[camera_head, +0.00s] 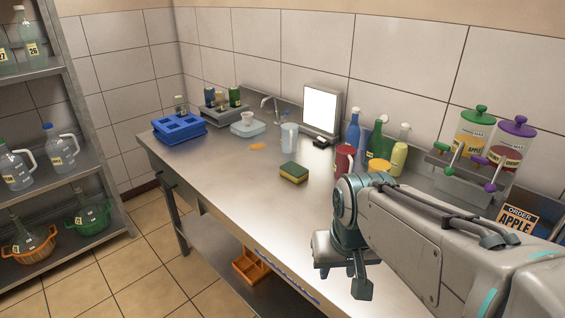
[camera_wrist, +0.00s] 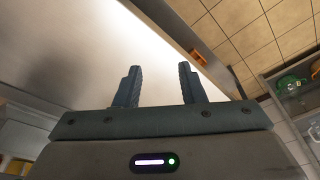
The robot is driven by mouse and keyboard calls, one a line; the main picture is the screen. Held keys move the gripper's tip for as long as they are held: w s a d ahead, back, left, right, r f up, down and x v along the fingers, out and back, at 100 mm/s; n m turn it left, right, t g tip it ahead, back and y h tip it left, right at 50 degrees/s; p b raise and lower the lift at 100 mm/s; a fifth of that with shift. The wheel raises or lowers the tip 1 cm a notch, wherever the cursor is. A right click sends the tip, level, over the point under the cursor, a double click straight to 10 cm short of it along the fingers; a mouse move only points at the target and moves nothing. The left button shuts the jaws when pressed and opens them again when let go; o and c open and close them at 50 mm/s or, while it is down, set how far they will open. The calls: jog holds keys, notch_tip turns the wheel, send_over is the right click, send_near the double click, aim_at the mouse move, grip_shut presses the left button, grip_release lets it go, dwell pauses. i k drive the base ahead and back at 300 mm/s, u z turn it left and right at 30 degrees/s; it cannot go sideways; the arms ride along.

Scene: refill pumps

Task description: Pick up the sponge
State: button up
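The sponge (camera_head: 293,173) is a small block with a dark green top and a yellow body. The sponge is not visible in the wrist view.
Blue (camera_head: 352,131), green (camera_head: 379,146) and yellow (camera_head: 400,150) bottles stand behind my arm, with a red container (camera_head: 344,159) beside them. A clear cup (camera_head: 289,138) and an orange spill (camera_head: 257,147) lie beyond the sponge. A blue tray (camera_head: 180,129) sits at the far left. The counter around the sponge is clear.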

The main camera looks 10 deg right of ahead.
aim_at(295, 173)
jog(key=u, duration=1.4)
jog(key=i, duration=2.2)
jog(key=z, duration=2.6)
